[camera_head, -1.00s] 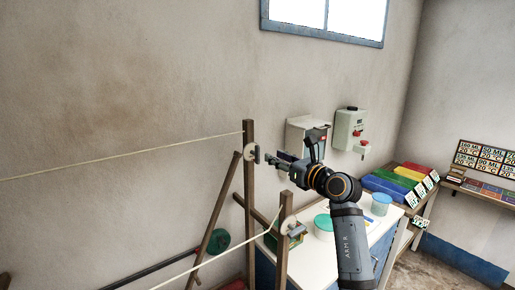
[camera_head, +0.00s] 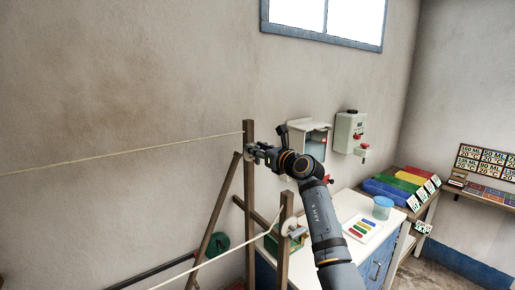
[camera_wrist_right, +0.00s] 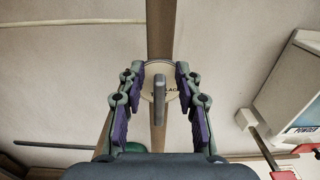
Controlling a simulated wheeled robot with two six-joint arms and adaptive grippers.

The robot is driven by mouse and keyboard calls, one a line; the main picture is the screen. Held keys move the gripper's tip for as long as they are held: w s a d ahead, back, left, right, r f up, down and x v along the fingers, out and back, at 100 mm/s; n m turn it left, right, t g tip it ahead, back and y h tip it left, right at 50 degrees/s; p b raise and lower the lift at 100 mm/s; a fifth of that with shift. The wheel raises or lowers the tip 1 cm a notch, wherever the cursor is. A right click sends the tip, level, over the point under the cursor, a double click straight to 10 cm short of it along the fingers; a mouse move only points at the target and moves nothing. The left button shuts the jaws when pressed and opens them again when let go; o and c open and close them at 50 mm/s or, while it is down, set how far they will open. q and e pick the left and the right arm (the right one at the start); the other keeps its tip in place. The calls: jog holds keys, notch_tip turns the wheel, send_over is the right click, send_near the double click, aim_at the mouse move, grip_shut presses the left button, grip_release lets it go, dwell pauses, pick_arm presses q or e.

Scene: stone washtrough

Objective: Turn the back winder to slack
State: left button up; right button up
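The back winder (camera_head: 248,150) is a pale disc on the rear wooden post (camera_head: 250,200). In the right wrist view the winder disc (camera_wrist_right: 150,72) carries partly hidden lettering ending in "LACK". Its grey bar handle (camera_wrist_right: 158,98) stands upright in the picture. My right gripper (camera_head: 257,152) is at this winder. In the right wrist view its fingers (camera_wrist_right: 160,82) are spread on either side of the handle, with a gap on each side. A pale line (camera_head: 120,153) runs from the rear post to the left, nearly straight. My left gripper is out of view.
The front post (camera_head: 284,240) carries another winder (camera_head: 292,226) and a second line (camera_head: 215,260). A worktable (camera_head: 340,208) with a blue-lidded tub (camera_head: 382,206) stands to the right. A dispenser (camera_wrist_right: 300,75) hangs on the wall beside my right gripper.

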grip_shut()
jog(key=shift+d+r+m+p, duration=0.1)
jog(key=shift+m+p, duration=0.5)
jog(key=shift+p, duration=0.3)
jog(key=m+p, duration=0.3)
jog(key=shift+w+d+p, duration=0.25)
jog(key=shift+p, duration=0.05)
jog(key=shift+w+d+f+m+p, duration=0.1)
jog(key=shift+d+f+m+p, duration=0.1)
jog(key=shift+m+p, duration=0.55)
jog(key=shift+w+d+f+m+p, duration=0.1)
jog(key=shift+f+m+p, duration=0.05)
jog(key=shift+m+p, duration=0.55)
